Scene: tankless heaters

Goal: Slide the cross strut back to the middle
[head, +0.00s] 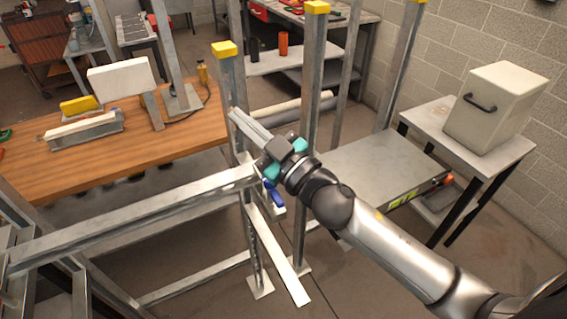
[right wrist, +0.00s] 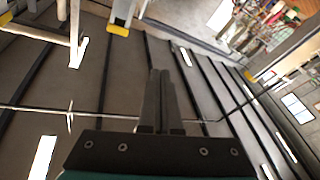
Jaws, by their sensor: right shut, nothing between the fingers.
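A long metal strut (head: 130,215) in the head view runs from the lower left up to an upright post near the middle. I take it for the cross strut, but cannot be sure. A blue handle (head: 273,192) shows by its right end, just below my right gripper. My right gripper (head: 234,114) has its fingers shut and empty, pointing up and left above the strut's right end. They appear apart from the strut. The right wrist view shows the shut fingers (right wrist: 161,75) with nothing between them. My arm and wrist hide part of the frame behind. My left gripper is out of view.
Metal uprights with yellow caps (head: 224,48) stand close around my right gripper. A wooden bench (head: 180,125) lies behind left. A grey flat-topped table (head: 375,165) and a cream box (head: 495,110) are to the right. A pale plank (head: 278,255) slants below.

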